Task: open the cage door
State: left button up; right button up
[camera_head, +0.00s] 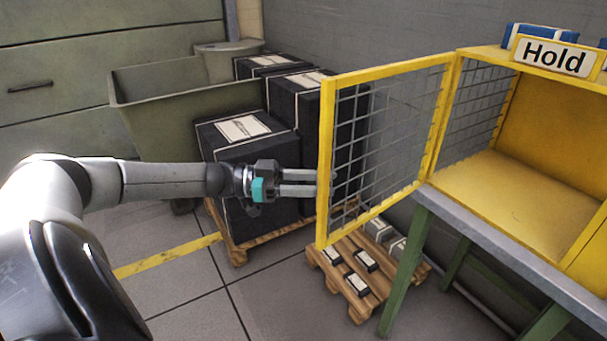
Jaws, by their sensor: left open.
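The cage door (324,150) is a yellow frame with wire mesh. It stands swung out to the left from the yellow cage (485,180), whose front is open and whose inside looks empty. My left gripper (315,183) is open, with its two fingers pointing right at the door's outer upright. The fingertips are at or very near that upright; I cannot tell whether they touch it. Nothing shows between the fingers. My right gripper is not in view.
The cage stands on a green-legged bench (490,245) and carries a "Hold" sign (553,57). Black boxes (240,140) on a pallet stand behind my left gripper. A low pallet (350,290) with small boxes lies below the door. A green bin (160,115) stands at the back left.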

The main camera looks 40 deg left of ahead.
pick_arm(q)
jog(key=p+v, duration=0.2)
jog(key=v, duration=1.3)
jog(key=shift+p, duration=0.3)
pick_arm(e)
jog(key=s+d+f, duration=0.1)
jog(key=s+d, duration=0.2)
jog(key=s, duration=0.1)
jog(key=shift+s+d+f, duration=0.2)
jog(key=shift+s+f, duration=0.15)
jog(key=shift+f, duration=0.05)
